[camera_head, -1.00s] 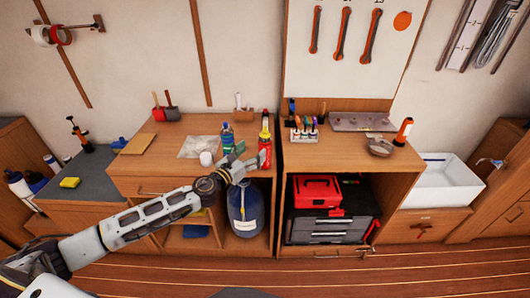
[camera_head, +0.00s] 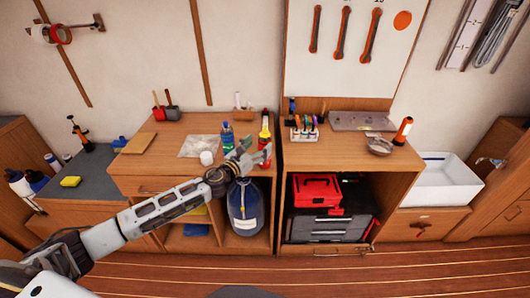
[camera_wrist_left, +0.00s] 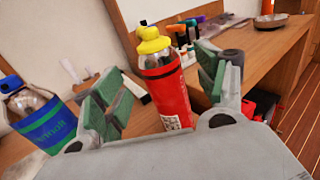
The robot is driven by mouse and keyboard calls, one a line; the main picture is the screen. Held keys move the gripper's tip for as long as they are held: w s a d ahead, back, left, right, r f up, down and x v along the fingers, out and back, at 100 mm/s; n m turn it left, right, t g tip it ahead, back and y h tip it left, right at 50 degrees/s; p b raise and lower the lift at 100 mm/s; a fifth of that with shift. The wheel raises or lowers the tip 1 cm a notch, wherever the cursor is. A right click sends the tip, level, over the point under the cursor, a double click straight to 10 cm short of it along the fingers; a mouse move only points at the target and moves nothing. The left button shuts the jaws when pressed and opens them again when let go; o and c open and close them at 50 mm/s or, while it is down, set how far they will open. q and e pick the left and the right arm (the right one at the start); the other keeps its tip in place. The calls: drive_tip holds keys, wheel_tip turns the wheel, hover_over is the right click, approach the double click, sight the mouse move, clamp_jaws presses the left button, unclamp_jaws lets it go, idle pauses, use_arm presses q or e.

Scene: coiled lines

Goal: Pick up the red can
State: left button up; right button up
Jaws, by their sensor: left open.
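The red can (camera_wrist_left: 172,100) stands upright with a yellow cap and a white printed code near its base in the left wrist view. In the head view the red can (camera_head: 265,134) is near the right end of the left cabinet top, its lower part partly hidden by my gripper. My left gripper (camera_head: 256,151) is open, its fingers at the can. In the left wrist view its green-padded fingers (camera_wrist_left: 160,85) lie on either side of the can, with gaps showing. My right gripper is not in view.
A blue-labelled bottle (camera_head: 227,135) and a white cup (camera_head: 206,158) stand left of the can. A large blue jug (camera_head: 245,208) stands on the shelf below.

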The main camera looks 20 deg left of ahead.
sight(261, 143)
use_arm(q)
drive_tip(key=shift+w, duration=0.3)
drive_tip(key=shift+w+d, duration=0.3)
drive_tip(key=shift+w, duration=0.35)
drive_tip(key=shift+p+x, duration=0.3)
drive_tip(key=shift+x, duration=0.85)
drive_tip(key=shift+w+d, duration=0.1)
drive_tip(key=shift+w, duration=0.3)
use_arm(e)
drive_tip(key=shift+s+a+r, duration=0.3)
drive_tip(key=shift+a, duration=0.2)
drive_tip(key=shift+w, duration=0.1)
